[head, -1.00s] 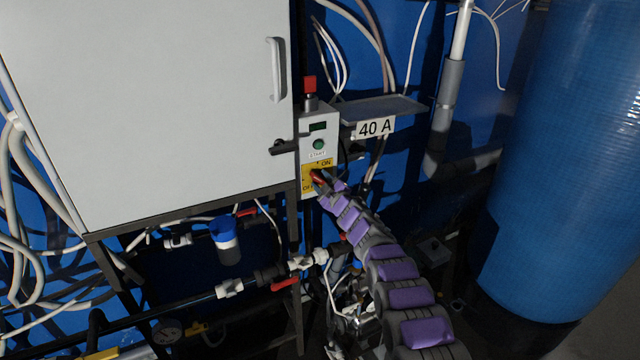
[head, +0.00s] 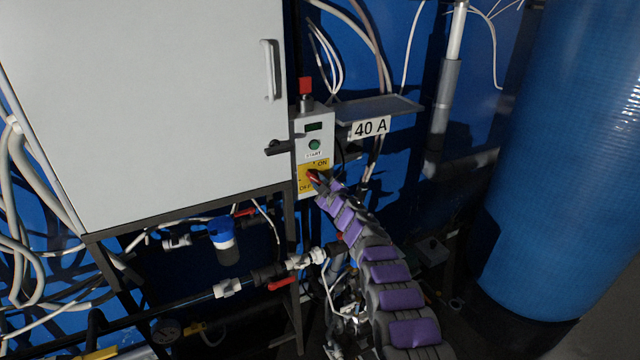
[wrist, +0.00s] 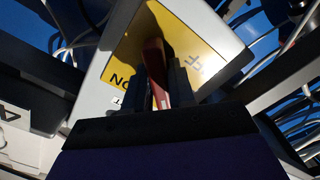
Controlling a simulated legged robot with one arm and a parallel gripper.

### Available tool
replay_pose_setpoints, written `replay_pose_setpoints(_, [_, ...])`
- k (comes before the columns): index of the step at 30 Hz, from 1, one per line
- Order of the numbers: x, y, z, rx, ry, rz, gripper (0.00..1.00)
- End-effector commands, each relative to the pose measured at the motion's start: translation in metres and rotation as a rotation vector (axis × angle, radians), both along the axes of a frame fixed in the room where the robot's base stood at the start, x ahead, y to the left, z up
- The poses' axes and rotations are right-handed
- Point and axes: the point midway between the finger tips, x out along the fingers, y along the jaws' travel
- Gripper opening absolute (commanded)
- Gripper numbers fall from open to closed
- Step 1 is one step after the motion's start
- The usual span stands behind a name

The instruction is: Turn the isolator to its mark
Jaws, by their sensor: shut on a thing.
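The isolator is a red handle (head: 314,177) on a yellow plate (head: 305,174) marked ON at upper right and OFF at lower left. The plate is on the lower part of a grey control box (head: 314,130). My gripper (head: 318,181) reaches it from the lower right. In the wrist view my gripper (wrist: 167,85) has a dark finger on each side of the red handle (wrist: 155,62) and is shut on it. The yellow plate (wrist: 182,35) shows behind it. The fingers hide part of the handle, and I cannot tell exactly where it points against the mark.
A green START button (head: 314,145) and a red-topped knob (head: 305,86) are above the isolator. A white cabinet (head: 150,110) stands left. A shelf labelled 40 A (head: 370,127) juts out right. Pipes with red-handled valves (head: 283,284) run below. A blue tank (head: 560,160) stands far right.

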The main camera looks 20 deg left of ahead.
Motion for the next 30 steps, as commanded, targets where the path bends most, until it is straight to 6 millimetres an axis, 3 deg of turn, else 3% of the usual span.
replay_pose_setpoints(3, [-0.0006,0.0014,0.0013,0.000,-0.002,0.001,0.00])
replay_pose_setpoints(14, [-0.0010,0.0025,0.0023,-0.026,-0.035,0.003,0.00])
replay_pose_setpoints(30, [-0.0010,0.0028,0.0048,-0.279,-0.339,0.004,0.00])
